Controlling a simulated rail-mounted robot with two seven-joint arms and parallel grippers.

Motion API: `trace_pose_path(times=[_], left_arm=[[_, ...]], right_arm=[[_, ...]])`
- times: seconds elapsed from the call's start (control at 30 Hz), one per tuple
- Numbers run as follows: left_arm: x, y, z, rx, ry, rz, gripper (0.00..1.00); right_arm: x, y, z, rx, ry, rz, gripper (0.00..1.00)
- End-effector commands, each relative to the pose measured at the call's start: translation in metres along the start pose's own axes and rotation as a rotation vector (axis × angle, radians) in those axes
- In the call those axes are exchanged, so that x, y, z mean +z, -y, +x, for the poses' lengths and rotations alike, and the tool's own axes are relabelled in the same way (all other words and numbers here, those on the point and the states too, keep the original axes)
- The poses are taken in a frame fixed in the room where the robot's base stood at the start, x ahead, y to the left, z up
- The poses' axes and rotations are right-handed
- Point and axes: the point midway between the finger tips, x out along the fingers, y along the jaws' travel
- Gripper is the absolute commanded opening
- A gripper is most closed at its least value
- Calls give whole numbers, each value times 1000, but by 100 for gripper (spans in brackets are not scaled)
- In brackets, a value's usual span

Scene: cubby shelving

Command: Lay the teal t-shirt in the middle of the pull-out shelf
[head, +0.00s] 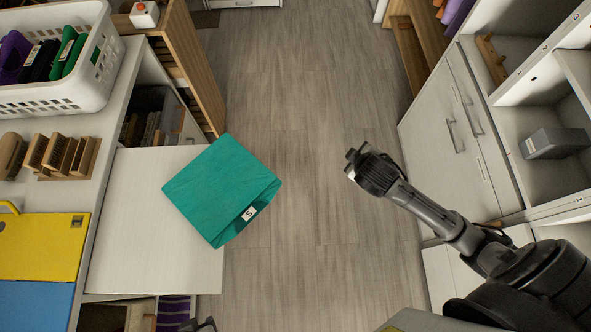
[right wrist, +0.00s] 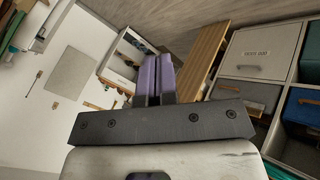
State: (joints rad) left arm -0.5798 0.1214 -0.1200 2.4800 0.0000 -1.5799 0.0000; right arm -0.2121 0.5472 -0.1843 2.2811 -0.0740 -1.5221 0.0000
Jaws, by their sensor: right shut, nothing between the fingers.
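The folded teal t-shirt (head: 220,185), with a white S label, is turned at an angle at the right edge of the pale pull-out shelf (head: 135,235). Its left part is over the board and its right part juts past the edge above the floor. I cannot tell whether it lies flat or slightly raised. A small dark part at the bottom edge looks like my left gripper (head: 200,326), mostly cut off, apart from the shirt. My right arm reaches in from the right, its end over the floor, well away from the shirt. In the right wrist view my right gripper (right wrist: 154,85) is shut and empty.
A white basket (head: 65,85) of folded clothes, wooden brushes (head: 62,155) and yellow (head: 42,245) and blue (head: 35,305) items stand on the left counter. White cabinets with a grey box (head: 555,143) line the right. The floor aisle (head: 300,110) between is clear.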

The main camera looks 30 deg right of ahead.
Motion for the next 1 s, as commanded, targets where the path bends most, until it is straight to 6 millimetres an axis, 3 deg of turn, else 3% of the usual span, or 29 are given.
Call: trace_pose_path(times=[0.03,0.2,0.3,0.43,0.57,0.73,1.0], left_arm=[[-2,0,-6,0,0,0,39],[-3,0,-11,1,0,-1,39],[-4,0,-13,2,0,-2,39],[-4,0,-14,2,0,-3,39],[-4,0,-13,2,0,-3,39],[-4,0,-13,2,0,-3,39],[-4,0,-13,2,0,-3,39]], right_arm=[[-11,-28,10,77,-32,-41,0],[-43,-83,39,254,-202,-242,0],[-62,-105,50,347,-317,-421,0],[-82,-118,60,456,-480,-711,0],[-93,-110,65,548,-651,-1017,0],[-98,-80,61,674,-905,-1395,0],[-79,-19,26,1002,-1401,-1872,0]])
